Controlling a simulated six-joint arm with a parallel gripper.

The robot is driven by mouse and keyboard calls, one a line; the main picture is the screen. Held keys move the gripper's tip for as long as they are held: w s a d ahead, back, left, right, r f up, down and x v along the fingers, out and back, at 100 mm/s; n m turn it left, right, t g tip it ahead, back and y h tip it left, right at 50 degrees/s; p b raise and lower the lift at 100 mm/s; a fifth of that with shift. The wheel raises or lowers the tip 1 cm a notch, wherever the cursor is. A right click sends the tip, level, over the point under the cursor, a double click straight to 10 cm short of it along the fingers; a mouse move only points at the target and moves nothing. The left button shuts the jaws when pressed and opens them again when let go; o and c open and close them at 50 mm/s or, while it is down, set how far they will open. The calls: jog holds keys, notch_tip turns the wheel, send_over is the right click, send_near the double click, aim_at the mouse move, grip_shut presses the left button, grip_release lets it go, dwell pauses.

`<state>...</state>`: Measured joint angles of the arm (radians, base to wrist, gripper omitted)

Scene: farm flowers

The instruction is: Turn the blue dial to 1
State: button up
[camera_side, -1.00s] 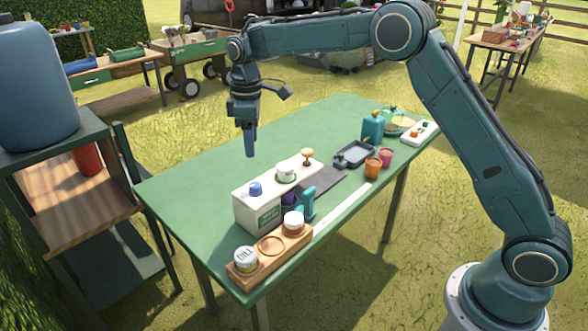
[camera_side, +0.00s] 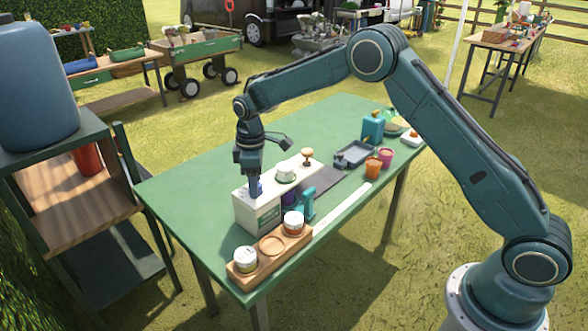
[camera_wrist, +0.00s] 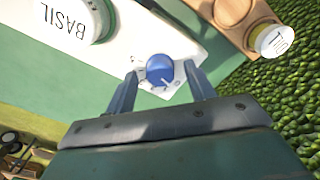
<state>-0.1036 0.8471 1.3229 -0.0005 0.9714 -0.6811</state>
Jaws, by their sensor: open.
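The blue dial (camera_wrist: 160,69) sits on the top of a white box (camera_side: 252,217) at the box's left end. In the wrist view it lies between the fingers of my gripper (camera_wrist: 161,88), with a finger on each side and a gap visible. Small marks surround the dial, but I cannot read its setting surely. In the side view my gripper (camera_side: 253,190) points down over the dial and hides much of it. The fingers are open.
A white jar lid marked BASIL (camera_wrist: 78,18) stands on the same box. A wooden rack (camera_side: 270,262) with jars stands in front of the box. A teal clamp-like item (camera_side: 309,203) is beside it. The table's left part (camera_side: 190,190) is clear.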

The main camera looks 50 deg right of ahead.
jog(key=shift+f, duration=0.1)
jog(key=c, duration=1)
jog(key=shift+o, duration=0.2)
jog(key=shift+m, duration=2.9)
jog(key=o, duration=1)
jog(key=shift+c, duration=0.2)
